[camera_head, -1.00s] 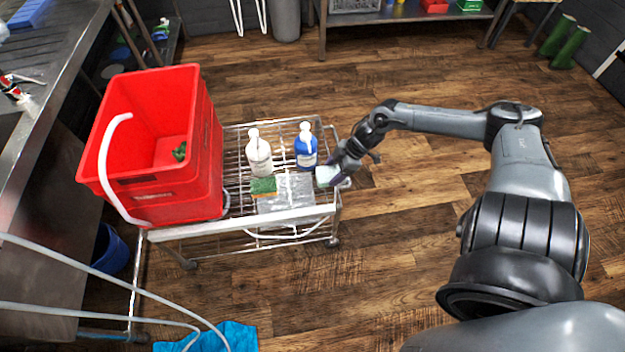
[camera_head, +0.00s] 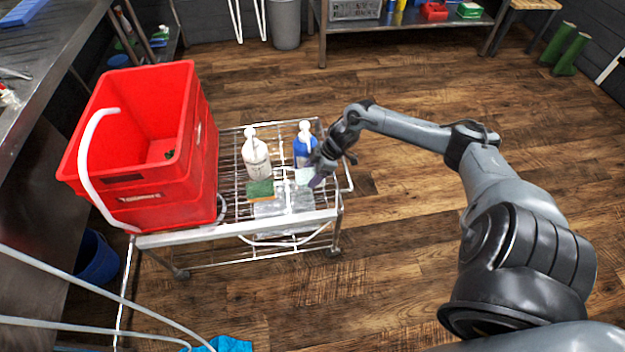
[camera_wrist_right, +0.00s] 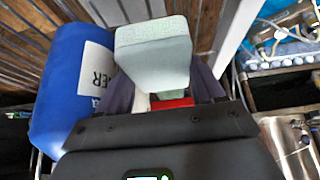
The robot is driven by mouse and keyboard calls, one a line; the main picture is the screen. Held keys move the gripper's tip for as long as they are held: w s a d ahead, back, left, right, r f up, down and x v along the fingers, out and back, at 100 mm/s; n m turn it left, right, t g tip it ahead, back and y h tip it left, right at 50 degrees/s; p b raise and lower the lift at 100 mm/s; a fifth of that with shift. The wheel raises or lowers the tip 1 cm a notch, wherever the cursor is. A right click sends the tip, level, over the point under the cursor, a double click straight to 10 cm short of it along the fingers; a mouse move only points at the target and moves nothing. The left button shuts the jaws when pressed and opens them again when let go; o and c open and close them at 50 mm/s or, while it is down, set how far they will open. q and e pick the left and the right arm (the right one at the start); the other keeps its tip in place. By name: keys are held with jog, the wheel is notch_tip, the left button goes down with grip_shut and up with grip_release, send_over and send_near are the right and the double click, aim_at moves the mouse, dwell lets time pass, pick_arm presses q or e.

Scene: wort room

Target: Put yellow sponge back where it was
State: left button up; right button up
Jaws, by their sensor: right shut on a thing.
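My right gripper (camera_head: 318,177) is shut on a pale green-white sponge-like block (camera_head: 304,176), just above the right side of the wire cart near the blue bottle. In the right wrist view the block (camera_wrist_right: 155,50) sits between the two fingers. A sponge with a green top and a yellowish edge (camera_head: 261,190) lies on the cart, left of the gripper and apart from it. A clear flat tray (camera_head: 272,207) is beside and below that sponge. My left gripper is not in view.
A white pump bottle (camera_head: 256,160) and a blue bottle (camera_head: 302,152) stand on the wire cart (camera_head: 230,150) behind the sponge. The blue bottle is close beside the gripper in the wrist view (camera_wrist_right: 65,85). A tall red crate (camera_head: 140,150) fills the cart's left side.

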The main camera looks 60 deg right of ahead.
notch_tip(320, 180, down, 4)
jog(key=shift+a+r+b, duration=0.1)
jog(key=shift+r+b, duration=0.15)
jog(key=shift+b, duration=0.5)
jog(key=shift+f, duration=0.1)
jog(key=o, duration=0.7)
jog(key=shift+c, duration=0.2)
